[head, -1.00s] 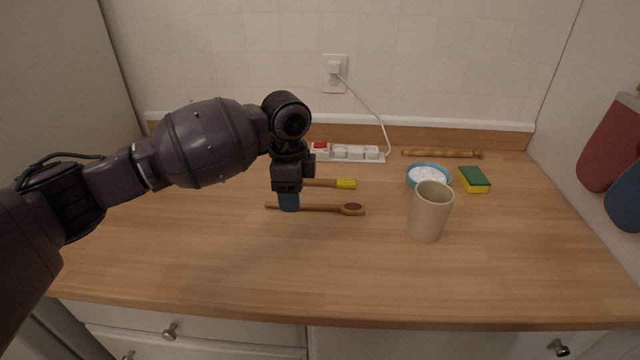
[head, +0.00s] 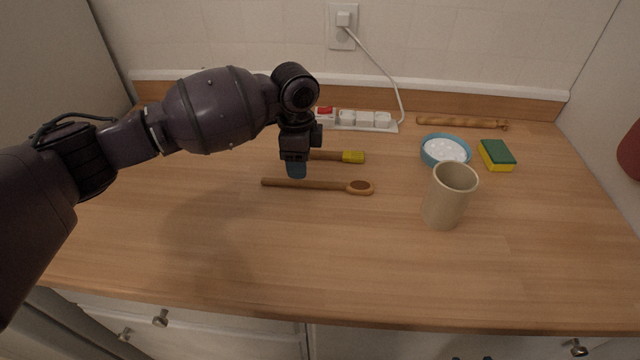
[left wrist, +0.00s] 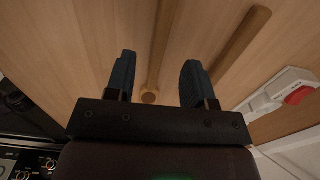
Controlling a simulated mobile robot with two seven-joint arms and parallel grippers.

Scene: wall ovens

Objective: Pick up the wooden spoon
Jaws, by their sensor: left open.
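The wooden spoon (head: 327,185) lies flat on the counter, with its bowl to the right in the head view. My left gripper (head: 297,172) points down at the handle's left half, and its blue fingertips show just behind the handle in the picture. In the left wrist view, my left gripper (left wrist: 157,80) is open, and the spoon's handle (left wrist: 163,45) shows between its two fingers. I cannot tell the exact height above the handle. The spoon's bowl is out of the wrist view.
A power strip (head: 365,121) is further back. A beige cup (head: 449,197), blue bowl (head: 445,150), sponge (head: 497,155) and rolling pin (head: 462,123) stand right. The front counter is clear.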

